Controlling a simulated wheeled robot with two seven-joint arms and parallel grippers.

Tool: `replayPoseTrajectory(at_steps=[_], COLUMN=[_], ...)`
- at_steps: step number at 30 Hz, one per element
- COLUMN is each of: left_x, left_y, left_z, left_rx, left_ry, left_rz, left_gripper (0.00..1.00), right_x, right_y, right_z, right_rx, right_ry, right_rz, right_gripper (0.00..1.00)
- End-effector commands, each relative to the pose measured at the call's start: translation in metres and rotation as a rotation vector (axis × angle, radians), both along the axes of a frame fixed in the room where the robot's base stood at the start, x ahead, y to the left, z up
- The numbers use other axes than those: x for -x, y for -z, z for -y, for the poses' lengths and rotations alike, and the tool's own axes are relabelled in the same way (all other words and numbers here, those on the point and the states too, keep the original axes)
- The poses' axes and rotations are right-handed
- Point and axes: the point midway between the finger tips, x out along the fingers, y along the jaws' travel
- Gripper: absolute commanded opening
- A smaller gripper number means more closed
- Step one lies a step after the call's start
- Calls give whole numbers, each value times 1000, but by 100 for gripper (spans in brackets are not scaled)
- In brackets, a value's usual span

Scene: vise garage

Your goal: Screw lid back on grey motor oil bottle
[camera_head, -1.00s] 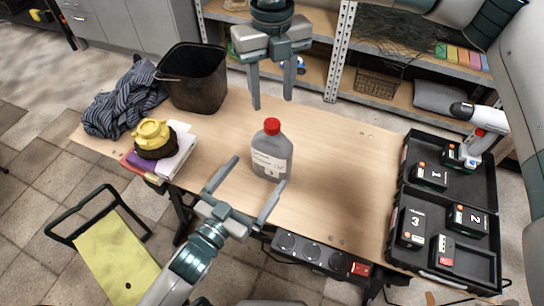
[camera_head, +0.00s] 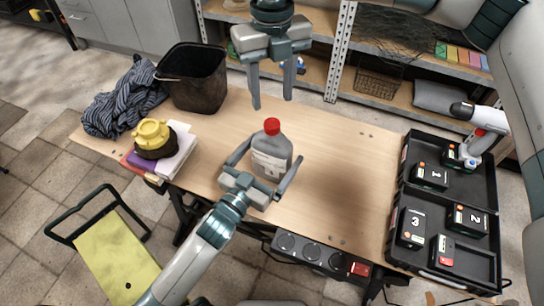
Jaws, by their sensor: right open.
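The grey motor oil bottle (camera_head: 272,153) stands upright near the middle of the workbench, with a white label on its front. A red lid (camera_head: 272,126) sits on its top; I cannot tell how tightly it is seated. My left gripper (camera_head: 276,150) is low at the bottle's front, its open fingers on either side of the bottle; I cannot tell whether either finger touches it. My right gripper (camera_head: 272,102) points down above and behind the bottle in the picture, open and empty, its fingertips apart from the lid.
The wooden workbench (camera_head: 345,165) is clear right of the bottle. A black bin (camera_head: 196,88), a striped cloth (camera_head: 128,100) and books under a yellow-topped object (camera_head: 151,134) are at the left. A black tray (camera_head: 481,183) with numbered battery packs and a drill is at the right.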

Motion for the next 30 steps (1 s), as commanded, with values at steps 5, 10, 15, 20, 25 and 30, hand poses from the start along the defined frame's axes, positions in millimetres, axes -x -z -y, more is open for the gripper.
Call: replayPoseTrajectory(at_steps=[5, 10, 15, 20, 25, 30], left_x=[0, 0, 0, 0, 0, 0], left_y=[0, 0, 0, 0, 0, 0], left_z=[0, 0, 0, 0, 0, 0], left_rx=[0, 0, 0, 0, 0, 0], left_ry=[0, 0, 0, 0, 0, 0], left_rz=[0, 0, 0, 0, 0, 0], left_gripper=[64, 24, 18, 18, 18, 18], right_x=[0, 0, 0, 0, 0, 0], right_y=[0, 0, 0, 0, 0, 0], right_z=[0, 0, 0, 0, 0, 0], right_rx=[0, 0, 0, 0, 0, -1], right_ry=[0, -1, -33, -136, -332, -585], right_rz=[0, 0, 0, 0, -1, 0], right_gripper=[45, 45, 45, 45, 45, 45])
